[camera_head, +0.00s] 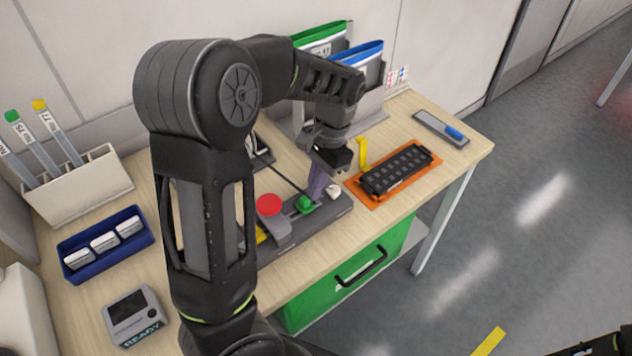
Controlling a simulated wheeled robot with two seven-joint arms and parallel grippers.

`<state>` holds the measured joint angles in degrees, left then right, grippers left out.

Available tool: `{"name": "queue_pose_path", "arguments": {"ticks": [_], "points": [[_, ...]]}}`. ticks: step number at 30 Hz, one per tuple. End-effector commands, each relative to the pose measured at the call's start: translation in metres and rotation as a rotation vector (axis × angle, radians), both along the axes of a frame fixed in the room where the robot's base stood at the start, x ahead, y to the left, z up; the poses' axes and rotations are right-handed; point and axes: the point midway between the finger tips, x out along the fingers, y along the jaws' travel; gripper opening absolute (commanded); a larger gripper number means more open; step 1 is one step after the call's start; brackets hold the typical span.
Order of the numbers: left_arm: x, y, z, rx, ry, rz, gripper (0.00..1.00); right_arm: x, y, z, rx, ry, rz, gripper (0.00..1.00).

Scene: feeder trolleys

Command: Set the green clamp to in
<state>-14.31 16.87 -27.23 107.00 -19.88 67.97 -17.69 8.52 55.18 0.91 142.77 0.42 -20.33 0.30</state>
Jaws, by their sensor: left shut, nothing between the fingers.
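The green clamp (305,204) is a small green knob on a dark grey fixture (335,211) near the front edge of the table. A red round knob (269,205) is to its left and a small white knob (333,191) to its right on the same fixture. My left gripper (318,184) points down at the fixture, its fingers shut and empty, just above and right of the green clamp. I cannot tell whether the fingertips touch it. My arm hides part of the fixture's left side.
A black part on an orange tray (437,159) lies right of the fixture. A blue bin (142,236) with white pieces and a small READY display box (134,314) stand left. Folders (366,60) stand behind. A green drawer (345,287) is below the tabletop.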

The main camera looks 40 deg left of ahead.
Motion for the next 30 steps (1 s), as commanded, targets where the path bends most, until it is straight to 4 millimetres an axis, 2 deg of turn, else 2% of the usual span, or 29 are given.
{"name": "queue_pose_path", "arguments": {"ticks": [5,9,13,24,30], "points": [[-0.01,0.003,0.001,-0.001,0.0,0.002,0.0,0.0,0.0,0.001,0.0,0.0,0.0,0.36],[-0.034,0.011,0.002,-0.002,-0.001,0.002,0.0,0.0,0.0,0.003,-0.001,0.001,-0.001,0.36],[-0.05,0.015,0.001,0.0,0.001,0.0,0.0,-0.001,0.0,0.004,-0.001,0.001,-0.001,0.36],[-0.054,0.016,0.0,0.002,0.011,0.001,0.0,-0.001,0.0,0.005,-0.001,0.002,0.0,0.36],[-0.051,0.014,0.016,0.002,0.011,0.001,0.0,-0.002,-0.001,0.018,-0.003,0.005,-0.001,0.36]]}}
